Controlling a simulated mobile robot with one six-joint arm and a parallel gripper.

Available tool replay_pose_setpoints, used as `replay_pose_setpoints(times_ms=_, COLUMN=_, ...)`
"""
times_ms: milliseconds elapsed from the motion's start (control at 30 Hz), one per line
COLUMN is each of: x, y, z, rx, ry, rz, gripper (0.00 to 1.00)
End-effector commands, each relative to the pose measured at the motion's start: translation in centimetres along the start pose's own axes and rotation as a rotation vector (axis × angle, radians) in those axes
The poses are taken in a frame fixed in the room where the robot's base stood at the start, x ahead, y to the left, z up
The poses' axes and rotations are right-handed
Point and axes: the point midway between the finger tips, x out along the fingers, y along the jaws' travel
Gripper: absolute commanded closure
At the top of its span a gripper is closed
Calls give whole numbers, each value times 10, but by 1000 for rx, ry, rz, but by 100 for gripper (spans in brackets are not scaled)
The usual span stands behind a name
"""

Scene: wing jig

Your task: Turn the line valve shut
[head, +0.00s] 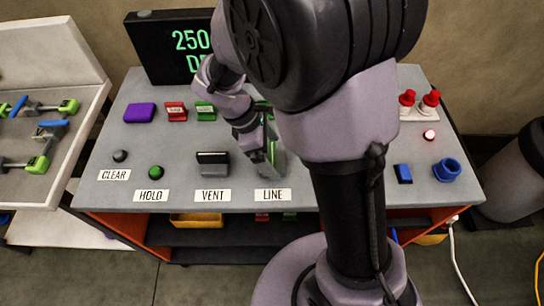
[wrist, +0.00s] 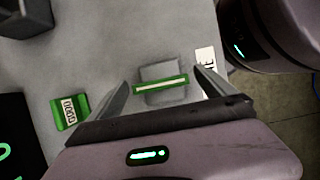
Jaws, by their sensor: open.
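The line valve has a grey block body and a green bar handle with a pale stripe along its top. In the wrist view its handle (wrist: 161,86) lies nearly crosswise, between my two fingers. My gripper (wrist: 161,77) is open, with one finger off each end of the bar; I see small gaps at both ends. In the head view the line valve (head: 273,155) stands behind the white LINE label (head: 271,195), partly hidden by my arm. My gripper (head: 257,140) is over it there, its fingertips hard to make out.
The vent valve (head: 213,160) with a black handle stands left of the line valve. Red (head: 176,111) and green (head: 205,111) tagged blocks sit behind it. A black display (head: 170,45) stands at the back. A blue knob (head: 446,170) is at the right.

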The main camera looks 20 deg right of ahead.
Motion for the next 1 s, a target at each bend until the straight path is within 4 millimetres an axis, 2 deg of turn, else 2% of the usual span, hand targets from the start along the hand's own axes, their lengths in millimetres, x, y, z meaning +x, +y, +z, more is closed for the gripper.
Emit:
replay_pose_setpoints(times_ms=100, x=6, y=0, z=0, rx=0, ry=1, rz=1, gripper=5)
replay_pose_setpoints(times_ms=333, x=6, y=0, z=0, rx=0, ry=1, rz=1, gripper=7)
replay_pose_setpoints(times_ms=633, x=5, y=0, z=0, rx=0, ry=1, rz=1, gripper=66)
replay_pose_setpoints(times_ms=1000, x=4, y=0, z=2, rx=69, ry=0, rz=-30, gripper=68)
